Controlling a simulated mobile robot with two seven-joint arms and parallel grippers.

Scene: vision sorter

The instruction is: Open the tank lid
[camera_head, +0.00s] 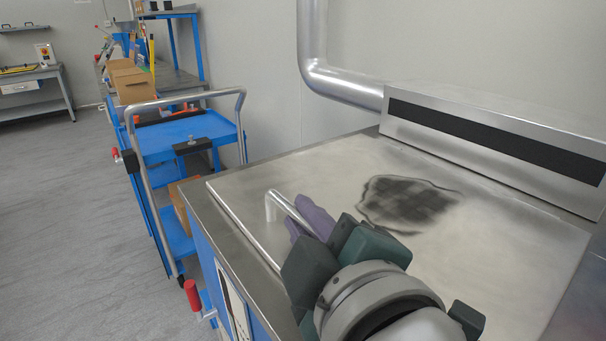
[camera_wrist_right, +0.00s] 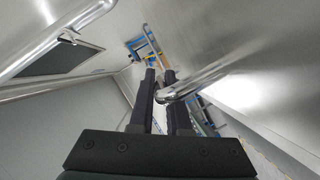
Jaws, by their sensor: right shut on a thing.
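The tank lid (camera_head: 480,240) is a wide brushed-metal plate lying flat over the top of the tank. A bent metal bar handle (camera_head: 281,203) stands up near its left front edge. My right gripper (camera_head: 308,222), with purple fingers, is at the handle and shut on it. In the right wrist view the handle (camera_wrist_right: 196,80) runs in from the right and its end meets the fingers (camera_wrist_right: 161,85). The gripper and wrist hide part of the handle and the lid's near edge in the head view. My left gripper is not in view.
A metal housing (camera_head: 490,138) with a dark slot stands along the back, with a pipe (camera_head: 345,85) rising from it. A dark patch (camera_head: 405,203) shows on the lid. A blue trolley (camera_head: 187,135) stands left of the tank. The floor (camera_head: 60,220) at left is clear.

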